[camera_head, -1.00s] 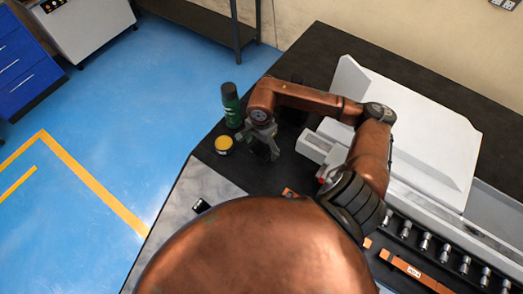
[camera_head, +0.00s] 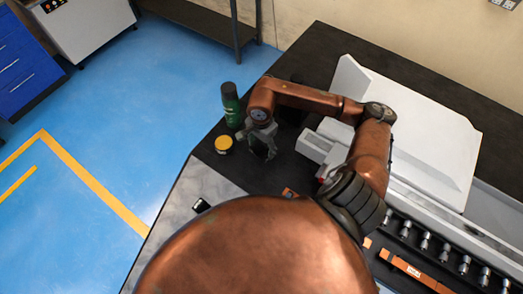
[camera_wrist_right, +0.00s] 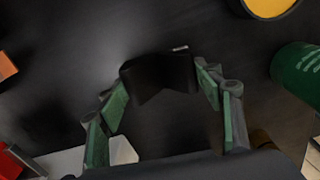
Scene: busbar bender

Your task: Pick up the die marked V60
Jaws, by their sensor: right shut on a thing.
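My right gripper (camera_head: 263,148) points down at the dark bench top (camera_head: 215,165), left of the white machine. In the right wrist view its two green-padded fingers are shut on a black block-shaped die (camera_wrist_right: 160,78), which has a V-shaped notch in its near edge. A small light mark shows at its far edge, but I cannot read any V60 marking. In the head view the die is dark against the dark bench and hard to make out. I cannot tell whether it touches the bench. My left gripper is not in view.
A green bottle (camera_head: 231,104) and a yellow-topped round tin (camera_head: 224,145) stand close to the left of my right gripper. The white machine (camera_head: 420,130) is to the right. Silver tools (camera_head: 445,253) and an orange bar (camera_head: 412,271) lie at lower right.

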